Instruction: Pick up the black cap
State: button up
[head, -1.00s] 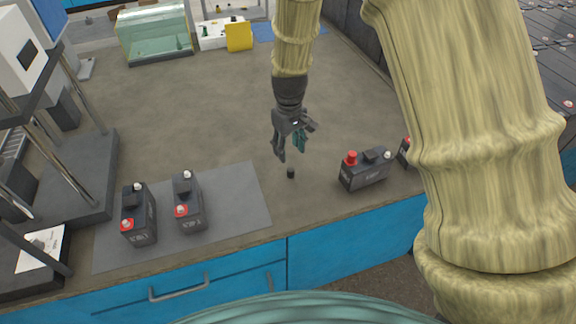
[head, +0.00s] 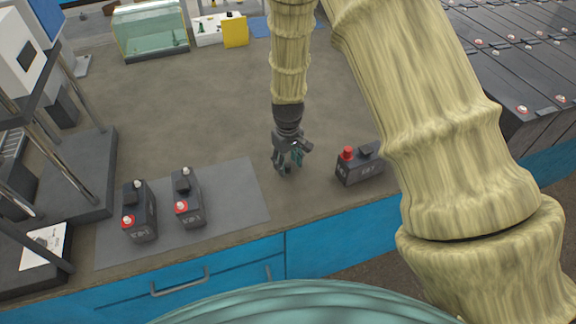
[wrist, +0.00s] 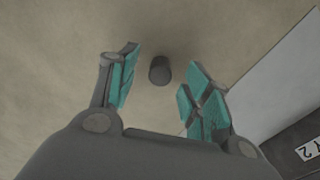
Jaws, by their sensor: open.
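The black cap (wrist: 160,70) is a small dark cylinder on the brown bench top. In the wrist view it stands between and slightly beyond my two teal-padded fingers, touching neither as far as I can see. My gripper (wrist: 162,92) is open and empty, pointing down at the cap. In the head view my gripper (head: 287,168) is low over the bench near its front edge. There the fingers cover most or all of the cap, so I cannot make it out clearly.
A dark battery with a red cap (head: 359,165) stands just right of my gripper. Two more batteries (head: 140,215) (head: 187,199) stand on a grey mat (head: 246,200) to the left. A glass tank (head: 150,32) stands at the back left.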

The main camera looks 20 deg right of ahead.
jog(key=shift+f, duration=0.6)
jog(key=c, duration=0.8)
jog(key=shift+c, duration=0.2)
jog(key=shift+r, duration=0.1)
